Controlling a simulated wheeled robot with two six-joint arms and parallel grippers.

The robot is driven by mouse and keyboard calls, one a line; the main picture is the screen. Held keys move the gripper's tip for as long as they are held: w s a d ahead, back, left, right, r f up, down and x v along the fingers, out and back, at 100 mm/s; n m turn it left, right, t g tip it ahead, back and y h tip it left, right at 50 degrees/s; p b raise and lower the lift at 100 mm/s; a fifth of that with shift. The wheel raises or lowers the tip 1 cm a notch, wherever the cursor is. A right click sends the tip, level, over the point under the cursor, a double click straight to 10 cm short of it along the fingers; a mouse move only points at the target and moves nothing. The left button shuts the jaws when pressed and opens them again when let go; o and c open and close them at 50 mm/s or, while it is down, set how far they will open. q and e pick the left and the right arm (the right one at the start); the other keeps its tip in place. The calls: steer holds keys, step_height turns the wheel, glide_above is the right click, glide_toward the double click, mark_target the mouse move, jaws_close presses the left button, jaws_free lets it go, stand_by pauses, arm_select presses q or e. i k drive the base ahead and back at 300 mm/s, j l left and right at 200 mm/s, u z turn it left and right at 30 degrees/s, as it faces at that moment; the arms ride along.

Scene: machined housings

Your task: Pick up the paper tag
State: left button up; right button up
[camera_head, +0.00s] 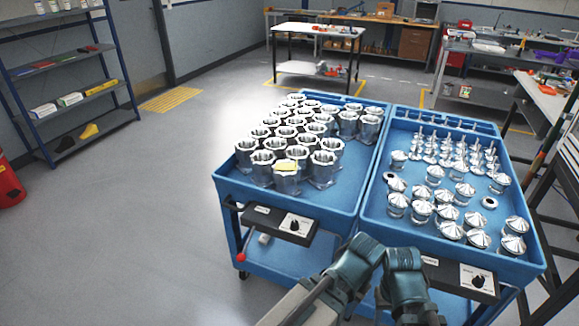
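A small yellow paper tag (286,166) lies on top of a silver machined housing (286,180) at the front of the left blue cart. My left gripper (368,250) and my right gripper (403,258) appear side by side at the bottom centre, in front of the carts. Both are well apart from the tag, below and to its right in the picture. Their fingers cannot be made out, so I cannot tell whether they are open or shut. I see nothing held in them.
Several tall housings crowd the left cart (345,190). The right cart (375,205) holds several cone-topped metal parts (397,205). Control boxes (294,226) stick out from the cart fronts. A shelf (72,98) stands at left; the floor between is clear.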

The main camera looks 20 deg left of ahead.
mark_target(280, 165)
steer(key=i+j, duration=0.15)
steer(key=j, duration=0.25)
steer(key=i+j+u, duration=0.15)
steer(key=j, duration=0.3)
steer(key=i+j, duration=0.1)
steer(key=j, duration=0.3)
steer(key=i+j+u, duration=0.1)
steer(key=j, duration=0.35)
steer(key=i+j, duration=0.25)
steer(key=i+j+u, duration=0.15)
steer(key=j, duration=0.35)
steer(key=i+j, duration=0.2)
steer(key=j, duration=0.2)
steer(key=u, duration=0.05)
